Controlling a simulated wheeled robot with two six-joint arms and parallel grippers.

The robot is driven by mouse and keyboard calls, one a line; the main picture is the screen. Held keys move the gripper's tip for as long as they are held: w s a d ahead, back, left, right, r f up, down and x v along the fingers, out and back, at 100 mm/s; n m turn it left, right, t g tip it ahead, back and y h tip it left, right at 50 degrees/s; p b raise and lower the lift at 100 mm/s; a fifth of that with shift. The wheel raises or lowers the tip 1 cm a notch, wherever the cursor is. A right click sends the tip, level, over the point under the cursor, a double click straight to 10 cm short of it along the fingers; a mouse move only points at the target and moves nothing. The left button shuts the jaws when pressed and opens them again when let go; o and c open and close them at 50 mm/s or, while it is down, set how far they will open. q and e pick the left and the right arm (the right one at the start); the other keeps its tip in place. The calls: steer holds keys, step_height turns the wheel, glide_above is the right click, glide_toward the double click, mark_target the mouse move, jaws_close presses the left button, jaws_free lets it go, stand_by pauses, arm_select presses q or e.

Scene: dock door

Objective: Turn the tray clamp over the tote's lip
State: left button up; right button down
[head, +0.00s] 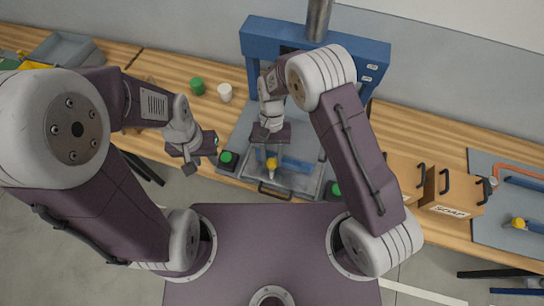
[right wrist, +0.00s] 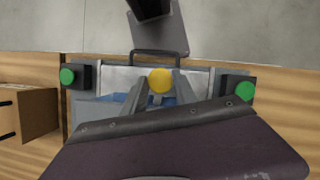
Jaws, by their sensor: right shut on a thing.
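The tray clamp shows as a yellow knob (head: 271,163) with a blue bar (head: 298,165) at its right in the head view. In the right wrist view the yellow knob (right wrist: 160,80) sits between the fingertips. My right gripper (head: 271,154) is shut on that knob; its palm hides part of the clamp. A grey metal tray (head: 303,184), apparently the tote, lies under it with a dark handle (head: 274,192) at its near edge. I cannot tell whether the bar crosses the lip. My left gripper (head: 200,160) is away from the clamp at the left, its finger opening unclear.
A blue press frame (head: 262,42) stands behind the tray. Green buttons flank the tray at left (head: 227,158) and right (head: 335,189). A green cup (head: 197,86) and a white cup (head: 225,92) stand back left. A box marked SOAP (head: 450,210) stands right.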

steer(key=shift+a+n+h, duration=0.1)
steer(key=shift+n+h, duration=0.2)
steer(key=shift+n, duration=0.3)
steer(key=c, duration=1.3)
jaws_free()
steer(key=shift+w+r, duration=0.15)
steer(key=shift+r, duration=0.15)
steer(key=b+v, duration=0.2)
steer(key=v, duration=0.6)
steer(key=shift+r, duration=0.25)
